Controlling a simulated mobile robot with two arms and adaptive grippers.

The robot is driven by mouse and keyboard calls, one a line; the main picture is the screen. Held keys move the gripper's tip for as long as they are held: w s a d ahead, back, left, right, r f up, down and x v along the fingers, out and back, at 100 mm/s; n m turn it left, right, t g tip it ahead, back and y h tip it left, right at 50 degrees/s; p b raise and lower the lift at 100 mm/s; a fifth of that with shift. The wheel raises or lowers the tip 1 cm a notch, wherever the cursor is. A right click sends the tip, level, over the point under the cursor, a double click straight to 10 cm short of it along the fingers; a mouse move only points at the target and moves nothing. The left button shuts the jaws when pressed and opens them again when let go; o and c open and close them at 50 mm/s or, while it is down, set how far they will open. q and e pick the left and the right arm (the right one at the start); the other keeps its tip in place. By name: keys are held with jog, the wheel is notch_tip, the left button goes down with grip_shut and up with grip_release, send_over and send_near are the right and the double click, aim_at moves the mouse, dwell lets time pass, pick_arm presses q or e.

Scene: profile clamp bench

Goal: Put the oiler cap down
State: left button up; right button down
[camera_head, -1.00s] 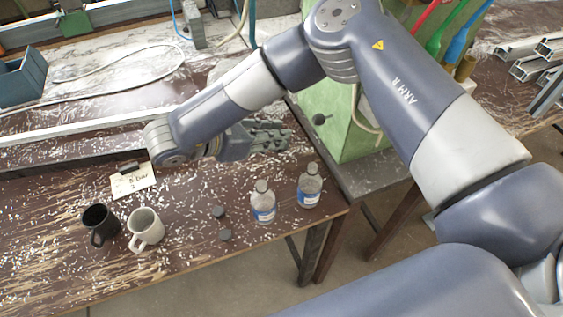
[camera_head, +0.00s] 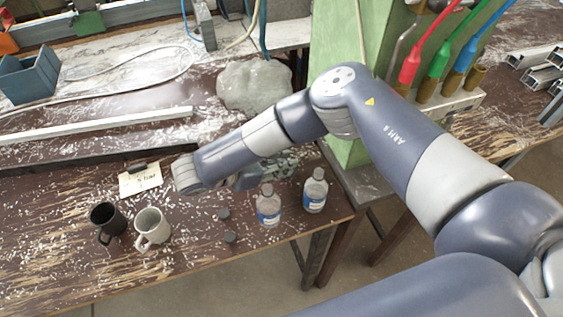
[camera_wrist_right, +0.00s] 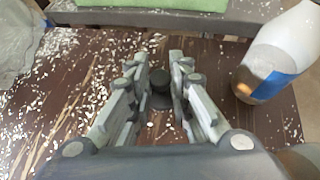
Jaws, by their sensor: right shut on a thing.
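My right gripper (camera_head: 272,168) is low over the bench, behind the two bottles in the head view and partly hidden by my forearm. In the right wrist view its fingers (camera_wrist_right: 161,75) are closed around a small dark cap (camera_wrist_right: 159,80), with the bench top just below. I cannot tell if the cap touches the bench. Two more dark round caps lie on the bench in the head view, one behind (camera_head: 224,214) and one nearer the front edge (camera_head: 230,238). My left gripper is not in view.
Two clear bottles with blue labels, left (camera_head: 268,207) and right (camera_head: 315,193), stand near the front right edge. One bottle (camera_wrist_right: 275,60) is close right of the gripper in the wrist view. A black mug (camera_head: 107,222), a pale mug (camera_head: 151,229) and a card (camera_head: 140,180) are left.

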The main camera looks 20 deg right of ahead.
jog(key=shift+f, duration=0.15)
jog(key=c, duration=1.5)
grip_release()
jog(key=shift+a+r, duration=0.15)
jog(key=shift+r, duration=0.1)
jog(key=b+v, duration=0.2)
jog(key=v, duration=0.9)
jog(key=shift+s+a+r, duration=0.15)
jog(key=shift+a+r, duration=0.05)
jog(key=shift+a, duration=0.05)
